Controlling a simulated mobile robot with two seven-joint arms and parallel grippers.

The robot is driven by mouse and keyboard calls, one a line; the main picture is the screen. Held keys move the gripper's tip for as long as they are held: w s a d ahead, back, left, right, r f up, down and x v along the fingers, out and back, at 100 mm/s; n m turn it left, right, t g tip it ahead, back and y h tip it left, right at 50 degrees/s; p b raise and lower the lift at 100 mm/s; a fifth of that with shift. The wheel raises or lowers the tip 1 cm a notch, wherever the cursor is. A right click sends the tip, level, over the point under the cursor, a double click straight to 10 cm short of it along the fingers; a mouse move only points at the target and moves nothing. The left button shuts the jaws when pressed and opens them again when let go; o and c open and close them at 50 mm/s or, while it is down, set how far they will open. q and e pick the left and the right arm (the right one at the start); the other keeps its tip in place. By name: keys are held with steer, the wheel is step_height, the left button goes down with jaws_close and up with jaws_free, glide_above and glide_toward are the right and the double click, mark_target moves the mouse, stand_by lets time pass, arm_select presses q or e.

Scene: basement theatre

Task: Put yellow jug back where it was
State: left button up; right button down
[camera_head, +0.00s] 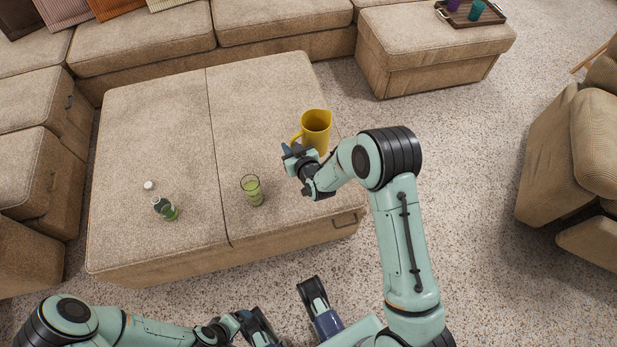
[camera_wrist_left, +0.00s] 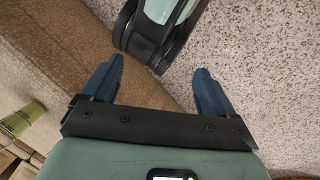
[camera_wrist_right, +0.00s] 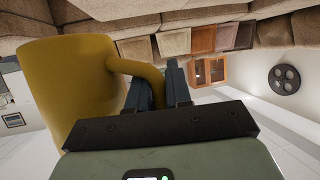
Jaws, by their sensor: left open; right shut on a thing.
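The yellow jug (camera_head: 317,122) is upright at the right side of the large beige ottoman (camera_head: 150,105). I cannot tell whether its base touches the ottoman. My right gripper (camera_head: 298,152) is shut on the jug's handle. In the right wrist view the jug (camera_wrist_right: 75,85) fills the left side, its handle between the fingers of my right gripper (camera_wrist_right: 160,85). My left gripper (camera_wrist_left: 157,88) is open and empty in the left wrist view. In the head view it is low, in front of the ottoman, and partly cut off.
A tray (camera_head: 487,14) with cups sits on a footstool (camera_head: 430,48). Sofa seats border the back and left.

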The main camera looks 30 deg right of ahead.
step_height(320, 180, down, 16)
steer(key=b, duration=0.3)
steer(key=shift+r+b, duration=0.2)
steer(key=shift+b, duration=0.2)
step_height(320, 180, down, 4)
steer(key=shift+r+b, duration=0.25)
steer(key=shift+b, duration=0.3)
arm_select(q)
steer(key=w+a+f+t+y, duration=0.1)
steer(key=w+a+f, duration=0.2)
steer(key=w+f, duration=0.2)
steer(key=shift+a+f+n, duration=0.3)
steer(key=shift+f, duration=0.35)
arm_select(e)
steer(key=shift+f, duration=0.15)
arm_select(q)
steer(key=shift+f, duration=0.1)
arm_select(e)
steer(key=shift+f, duration=0.1)
steer(key=c, duration=1.1)
jaws_free()
steer(key=shift+f, duration=0.1)
arm_select(q)
steer(key=shift+s+f, duration=0.1)
steer(key=shift+s, duration=0.1)
arm_select(e)
steer(key=shift+o, duration=0.2)
